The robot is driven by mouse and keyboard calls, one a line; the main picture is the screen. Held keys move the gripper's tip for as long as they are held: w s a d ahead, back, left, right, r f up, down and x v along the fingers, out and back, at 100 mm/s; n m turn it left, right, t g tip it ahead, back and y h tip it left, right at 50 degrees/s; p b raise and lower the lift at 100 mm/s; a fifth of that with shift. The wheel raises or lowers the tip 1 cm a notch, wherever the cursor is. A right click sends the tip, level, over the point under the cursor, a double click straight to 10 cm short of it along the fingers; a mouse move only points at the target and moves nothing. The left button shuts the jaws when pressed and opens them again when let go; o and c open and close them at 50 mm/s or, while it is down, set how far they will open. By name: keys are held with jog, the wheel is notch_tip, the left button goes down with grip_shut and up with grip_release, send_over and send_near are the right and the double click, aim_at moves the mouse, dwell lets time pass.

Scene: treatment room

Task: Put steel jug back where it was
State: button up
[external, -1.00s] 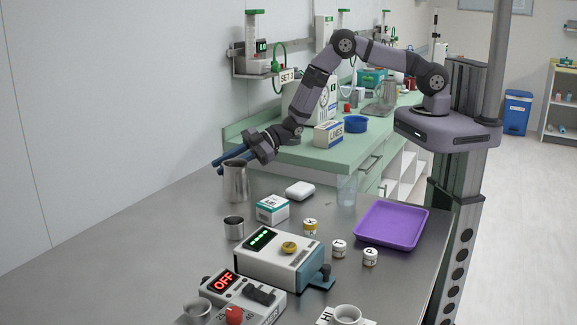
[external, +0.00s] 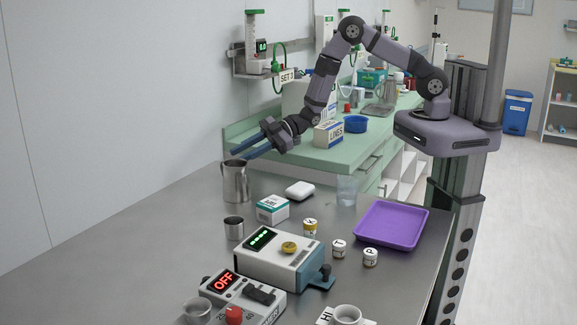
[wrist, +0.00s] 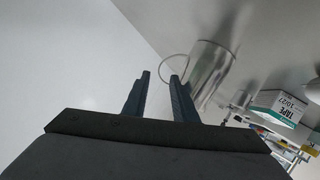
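The steel jug (external: 236,185) stands upright on the steel table near the wall, at left in the external view. In the wrist view the jug (wrist: 211,70) is right of and beyond my fingertips, with its handle loop toward them. My gripper (external: 243,155) is just above and to the right of the jug in the external view. Its two blue fingers are apart with nothing between them, as the wrist view (wrist: 160,76) also shows. The jug appears free of the fingers.
A small steel cup (external: 234,228), a tape box (external: 272,209), a white device (external: 281,260) and a purple tray (external: 391,224) stand on the table. Another steel jug (external: 391,92) is on the green counter behind. The table left of the jug is clear.

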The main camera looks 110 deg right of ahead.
jog(key=b+v, duration=0.1)
jog(key=v, duration=0.4)
jog(key=shift+s+r, duration=0.1)
jog(key=shift+s, duration=0.05)
jog(key=s+a+m+g+h, duration=0.1)
jog(key=s+a+g, duration=0.3)
jog(key=s, duration=0.6)
jog(key=s+a+r+m+g, duration=0.1)
jog(key=s+a+m+g, duration=0.2)
jog(key=s, duration=0.8)
jog(key=s+a+r+m+g+h, duration=0.1)
jog(key=s+a+m+g, duration=0.2)
jog(key=s, duration=0.7)
jog(key=a+g, duration=0.2)
jog(key=g, duration=0.1)
jog(key=shift+r+g+h, duration=0.15)
jog(key=shift+g+h, duration=0.15)
jog(key=shift+g, duration=0.1)
